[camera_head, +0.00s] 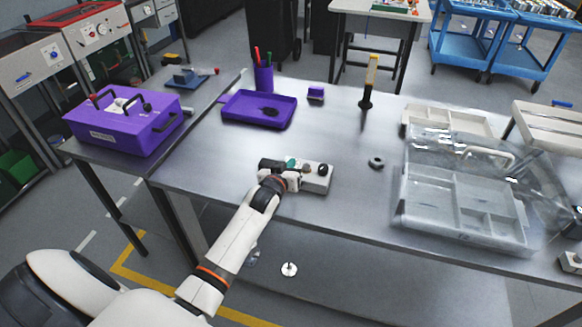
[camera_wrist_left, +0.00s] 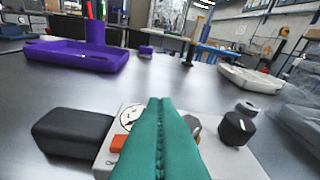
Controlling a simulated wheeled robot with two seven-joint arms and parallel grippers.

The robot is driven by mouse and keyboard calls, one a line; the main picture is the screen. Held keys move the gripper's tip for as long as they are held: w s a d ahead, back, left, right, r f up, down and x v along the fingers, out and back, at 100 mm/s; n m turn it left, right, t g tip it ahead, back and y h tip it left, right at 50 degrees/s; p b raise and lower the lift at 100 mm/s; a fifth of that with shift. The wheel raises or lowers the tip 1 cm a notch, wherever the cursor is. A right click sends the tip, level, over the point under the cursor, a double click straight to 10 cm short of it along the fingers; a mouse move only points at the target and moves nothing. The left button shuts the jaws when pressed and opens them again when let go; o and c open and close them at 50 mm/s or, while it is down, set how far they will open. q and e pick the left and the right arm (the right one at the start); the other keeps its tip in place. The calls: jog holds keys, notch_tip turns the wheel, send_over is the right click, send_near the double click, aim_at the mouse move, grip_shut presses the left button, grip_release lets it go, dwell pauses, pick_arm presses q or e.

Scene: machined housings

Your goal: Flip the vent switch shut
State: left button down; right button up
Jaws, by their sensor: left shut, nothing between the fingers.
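A small white control box (camera_head: 318,178) stands near the front edge of the steel table. In the left wrist view, the box (camera_wrist_left: 112,166) carries a round dial (camera_wrist_left: 131,117), an orange part (camera_wrist_left: 118,143), a black knob (camera_wrist_left: 237,128) and a grey metal part (camera_wrist_left: 193,124) half hidden behind my fingers. I cannot tell which part is the vent switch. My left gripper (camera_head: 291,162) is over the box, its teal fingers (camera_wrist_left: 160,105) shut together and empty. Whether the fingertips touch the box is unclear. My right gripper is out of view.
A black block (camera_wrist_left: 72,134) sits at the box's left. A dark ring (camera_head: 376,162) lies to its right. The table between box and organizer is mostly clear.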

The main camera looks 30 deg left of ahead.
pick_arm(q)
jog(key=shift+d+f, duration=0.15)
jog(key=shift+f, duration=0.5)
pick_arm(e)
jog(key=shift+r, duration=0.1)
